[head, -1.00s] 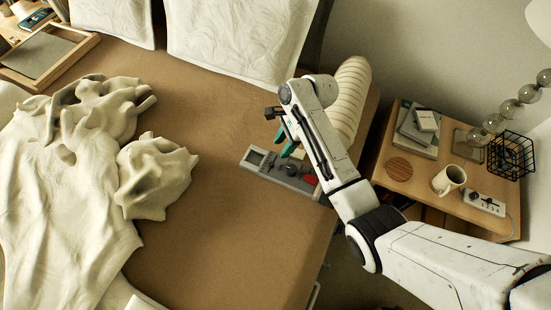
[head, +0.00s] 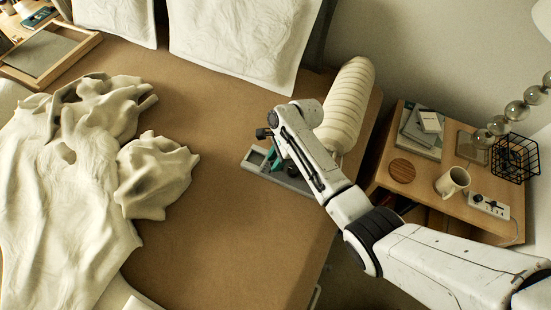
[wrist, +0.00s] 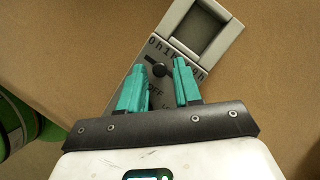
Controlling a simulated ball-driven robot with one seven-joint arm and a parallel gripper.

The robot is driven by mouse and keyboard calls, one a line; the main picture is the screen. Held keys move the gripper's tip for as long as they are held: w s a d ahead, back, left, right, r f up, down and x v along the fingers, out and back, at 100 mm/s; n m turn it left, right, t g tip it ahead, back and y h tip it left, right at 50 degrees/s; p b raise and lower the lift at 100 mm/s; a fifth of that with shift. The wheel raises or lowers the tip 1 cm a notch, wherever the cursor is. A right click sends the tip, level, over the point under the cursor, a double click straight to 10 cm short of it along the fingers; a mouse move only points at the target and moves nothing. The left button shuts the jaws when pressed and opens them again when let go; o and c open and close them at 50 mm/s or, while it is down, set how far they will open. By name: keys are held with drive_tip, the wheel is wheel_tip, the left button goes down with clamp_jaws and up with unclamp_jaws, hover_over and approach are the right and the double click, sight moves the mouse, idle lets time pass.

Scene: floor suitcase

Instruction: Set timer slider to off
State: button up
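A grey control panel (head: 258,160) lies on the brown bed surface, mostly hidden behind my arm in the head view. My gripper (head: 273,156) has teal fingers and is low over the panel. No slider setting can be read.
A ribbed cream bolster (head: 347,103) lies close beside my arm. The wooden nightstand (head: 425,190) at right holds a mug (head: 452,181), books, a wire basket (head: 514,158) and a white box with a black control (head: 489,206). A crumpled blanket (head: 65,200) covers the bed's left.

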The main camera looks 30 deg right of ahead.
sight(284, 169)
clamp_jaws()
drive_tip(key=shift+s, duration=0.1)
idle(0.3)
drive_tip(key=shift+s+a+r+p, duration=0.2)
drive_tip(key=shift+s+a+p, duration=0.4)
drive_tip(key=shift+a+p, duration=0.5)
drive_tip(key=shift+s+f, duration=0.15)
drive_tip(key=shift+f, duration=0.15)
drive_tip(key=shift+o, duration=1.1)
unclamp_jaws()
drive_tip(key=p+v, duration=0.1)
drive_tip(key=v, duration=1)
drive_tip(key=shift+p, duration=0.3)
